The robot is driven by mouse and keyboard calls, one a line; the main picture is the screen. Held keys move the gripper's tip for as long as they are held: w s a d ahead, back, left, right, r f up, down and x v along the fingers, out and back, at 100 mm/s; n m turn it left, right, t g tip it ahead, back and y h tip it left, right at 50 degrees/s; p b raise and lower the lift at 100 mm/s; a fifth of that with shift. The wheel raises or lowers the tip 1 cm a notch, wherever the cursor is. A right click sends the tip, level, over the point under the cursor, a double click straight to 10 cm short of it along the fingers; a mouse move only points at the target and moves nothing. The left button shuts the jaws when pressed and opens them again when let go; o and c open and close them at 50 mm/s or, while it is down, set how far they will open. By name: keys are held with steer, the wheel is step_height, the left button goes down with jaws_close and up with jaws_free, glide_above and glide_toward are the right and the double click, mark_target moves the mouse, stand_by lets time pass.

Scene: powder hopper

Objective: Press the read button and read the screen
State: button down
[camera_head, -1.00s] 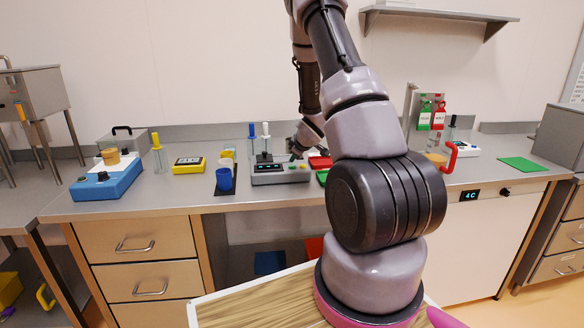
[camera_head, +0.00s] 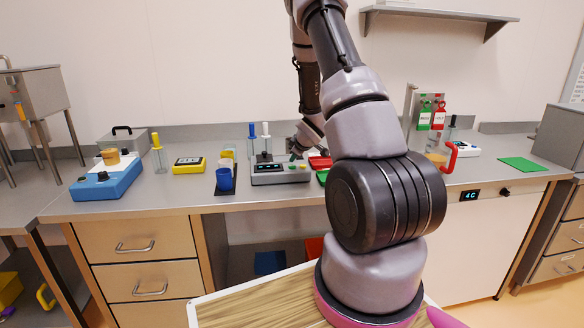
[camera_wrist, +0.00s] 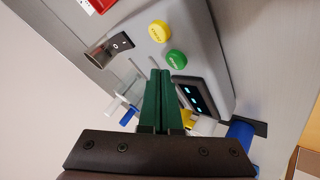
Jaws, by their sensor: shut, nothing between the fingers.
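The grey instrument (camera_head: 282,177) stands on the bench, left of my arm in the head view. The button labels and the characters are too small to read surely. My gripper (camera_wrist: 160,74) is shut and empty, its dark green fingertips close beside the green button. I cannot tell whether they touch the instrument. In the head view my gripper (camera_head: 294,152) is above the instrument's right part.
A blue cup (camera_head: 224,179), a yellow device (camera_head: 188,165) and a blue device (camera_head: 106,182) stand to the left. White and blue-handled tools stand upright behind the instrument. A red tray (camera_head: 320,162) is close on its right. A green mat (camera_head: 523,164) lies far right.

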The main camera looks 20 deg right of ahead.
mark_target(294, 167)
steer(key=shift+f, duration=0.15)
steer(key=shift+f, duration=0.25)
steer(key=shift+f, duration=0.4)
stand_by(0.9)
steer(key=shift+r, duration=0.8)
steer(key=shift+r, duration=2.55)
